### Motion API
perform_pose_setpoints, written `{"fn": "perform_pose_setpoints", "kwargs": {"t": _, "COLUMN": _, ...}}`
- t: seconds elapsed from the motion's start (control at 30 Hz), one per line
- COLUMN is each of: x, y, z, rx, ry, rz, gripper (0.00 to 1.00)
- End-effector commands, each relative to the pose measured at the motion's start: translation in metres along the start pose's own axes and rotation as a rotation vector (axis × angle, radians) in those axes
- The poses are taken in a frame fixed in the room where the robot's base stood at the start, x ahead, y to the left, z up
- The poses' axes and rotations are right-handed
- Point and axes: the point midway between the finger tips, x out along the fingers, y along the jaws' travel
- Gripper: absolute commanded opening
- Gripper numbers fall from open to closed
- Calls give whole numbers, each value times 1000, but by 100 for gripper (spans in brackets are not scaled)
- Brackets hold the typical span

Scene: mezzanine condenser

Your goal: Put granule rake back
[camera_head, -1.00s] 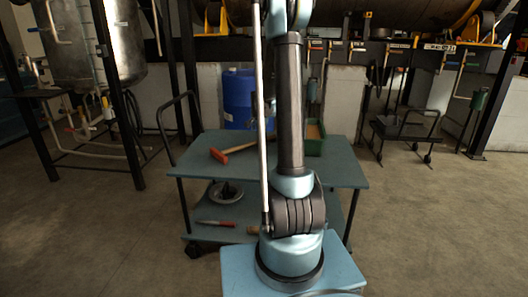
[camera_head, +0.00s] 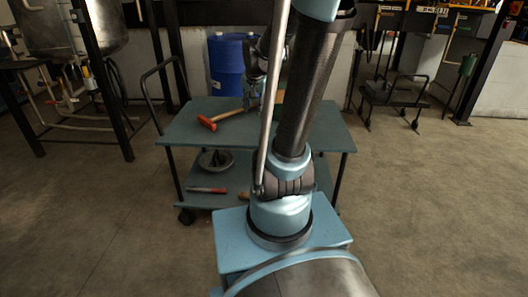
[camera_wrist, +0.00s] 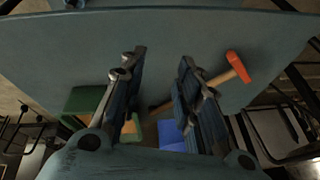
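A tool with an orange head and a pale wooden handle lies on the top of the blue-green trolley (camera_head: 315,125). The orange head (camera_head: 207,122) is at the left and the handle runs to the upper right. I cannot tell if this is the granule rake. My gripper (camera_head: 250,98) hangs over the trolley's far part, by the handle end. In the wrist view my gripper (camera_wrist: 160,68) has its two fingers apart with nothing held between them. There, the orange head (camera_wrist: 238,67) is right of the fingers, and the right finger hides part of the handle.
A green bin (camera_wrist: 88,100) stands beside the left finger, mostly hidden by my arm in the head view. A blue drum (camera_head: 228,65) stands behind the trolley. The lower shelf holds a red-handled tool (camera_head: 206,190) and a round dark item (camera_head: 215,160).

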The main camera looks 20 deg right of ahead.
Motion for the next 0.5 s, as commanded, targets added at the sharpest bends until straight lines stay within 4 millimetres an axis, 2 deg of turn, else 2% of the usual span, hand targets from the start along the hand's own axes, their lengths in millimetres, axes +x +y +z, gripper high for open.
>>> {"fn": "perform_pose_setpoints", "kwargs": {"t": 0.03, "x": -5, "y": 8, "z": 15, "rx": -32, "ry": -12, "rz": 4, "gripper": 31}}
{"fn": "perform_pose_setpoints", "kwargs": {"t": 0.2, "x": -18, "y": 30, "z": 61, "rx": -148, "ry": -55, "rz": 16, "gripper": 31}}
{"fn": "perform_pose_setpoints", "kwargs": {"t": 0.5, "x": -28, "y": 70, "z": 140, "rx": -355, "ry": -133, "rz": 25, "gripper": 31}}
